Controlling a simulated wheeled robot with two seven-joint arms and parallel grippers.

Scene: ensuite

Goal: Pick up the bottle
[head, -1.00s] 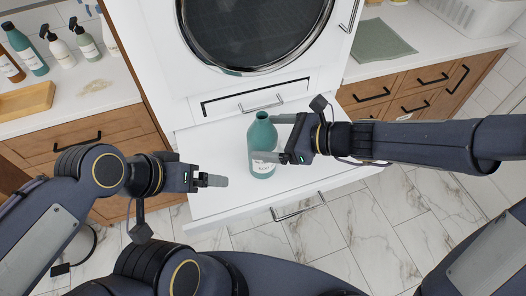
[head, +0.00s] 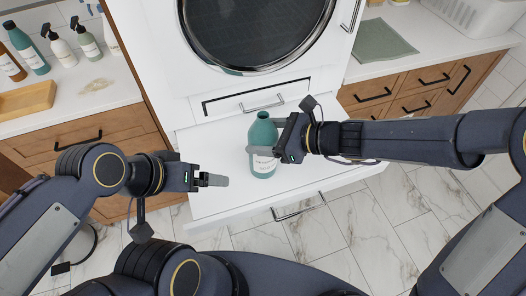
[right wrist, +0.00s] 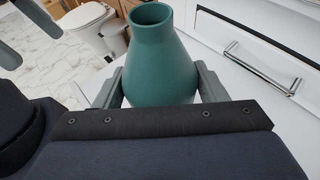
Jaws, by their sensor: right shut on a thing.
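A teal bottle (head: 262,137) with a white label and an open neck stands upright over the white pull-out shelf (head: 215,200) below the round-doored machine. I cannot tell whether its base touches the shelf. My right gripper (head: 264,150) is shut on the bottle from the right, one finger on each side of its upper body. In the right wrist view the bottle (right wrist: 162,60) sits between both fingers, its lower part hidden by the gripper. My left gripper (head: 215,180) is left of the bottle, apart from it; its finger gap does not show clearly.
The white machine (head: 225,85) stands behind the shelf. Several bottles (head: 58,45) and a wooden tray (head: 28,99) are on the left counter. A green cloth (head: 382,41) and a white basket (head: 470,15) are on the right counter. A shelf handle (head: 298,207) sticks out in front.

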